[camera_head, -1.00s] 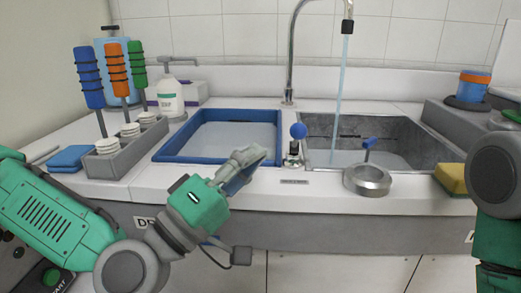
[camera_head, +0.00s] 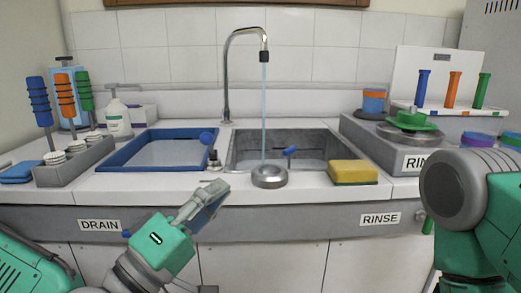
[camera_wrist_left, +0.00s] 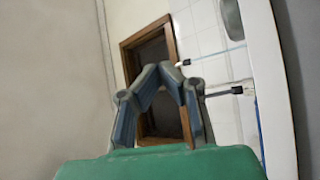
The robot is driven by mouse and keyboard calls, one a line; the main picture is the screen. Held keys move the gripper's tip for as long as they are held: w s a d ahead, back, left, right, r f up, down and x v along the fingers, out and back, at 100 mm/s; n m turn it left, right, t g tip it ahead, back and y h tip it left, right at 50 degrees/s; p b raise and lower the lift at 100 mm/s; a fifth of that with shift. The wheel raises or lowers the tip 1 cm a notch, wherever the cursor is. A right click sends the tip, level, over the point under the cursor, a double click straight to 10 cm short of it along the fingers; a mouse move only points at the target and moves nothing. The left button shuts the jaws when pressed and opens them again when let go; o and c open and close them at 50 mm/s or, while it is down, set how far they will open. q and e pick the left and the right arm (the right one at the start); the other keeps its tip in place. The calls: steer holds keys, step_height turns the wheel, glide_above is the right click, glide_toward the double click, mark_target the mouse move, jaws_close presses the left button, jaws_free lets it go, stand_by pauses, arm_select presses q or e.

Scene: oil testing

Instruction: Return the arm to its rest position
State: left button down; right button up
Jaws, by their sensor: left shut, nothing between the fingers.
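My left gripper (camera_head: 208,203) is in front of the counter's front edge, below the drain tray, with its fingers pointing up and to the right. Its fingers meet at the tips in the left wrist view (camera_wrist_left: 170,68) and hold nothing.
A blue-rimmed tray (camera_head: 122,166) and a sink with running tap (camera_head: 228,85) lie behind the left gripper. A metal ring (camera_head: 270,178) and yellow sponge (camera_head: 353,172) sit near the counter edge. Brushes (camera_head: 40,105) stand at left. Space before the cabinets (camera_head: 262,265) is free.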

arm_select(q)
steer(key=s+d+f+m+g+y+p, duration=0.1)
steer(key=s+f+g+y, duration=0.15)
steer(key=f, duration=0.55)
steer(key=s+d+f+m+g+y+p, duration=0.15)
steer(key=s+f+g, duration=0.25)
steer(key=f, duration=0.5)
steer(key=s+f+m+g+y+p, duration=0.1)
steer(key=s+f+m+g, duration=0.2)
steer(key=f, duration=0.5)
steer(key=s+a+f+g+y+p, duration=0.2)
steer(key=s+a+f+g+y, duration=0.15)
steer(key=s+a+f, duration=0.35)
steer(key=s+a+f+g+y+p, duration=0.1)
steer(key=s+a+f+g+y, duration=0.1)
steer(key=a, duration=0.6)
steer(key=s+a+f+g+y+p, duration=0.1)
steer(key=s+a+f+y, duration=0.2)
steer(key=a, duration=0.6)
steer(key=shift+s+f+m+g+y, duration=0.25)
steer(key=shift+s+m+g+y, duration=0.2)
steer(key=shift+s+y, duration=0.1)
steer(key=shift+d, duration=0.1)
steer(key=shift+w, duration=0.1)
stand_by(1.9)
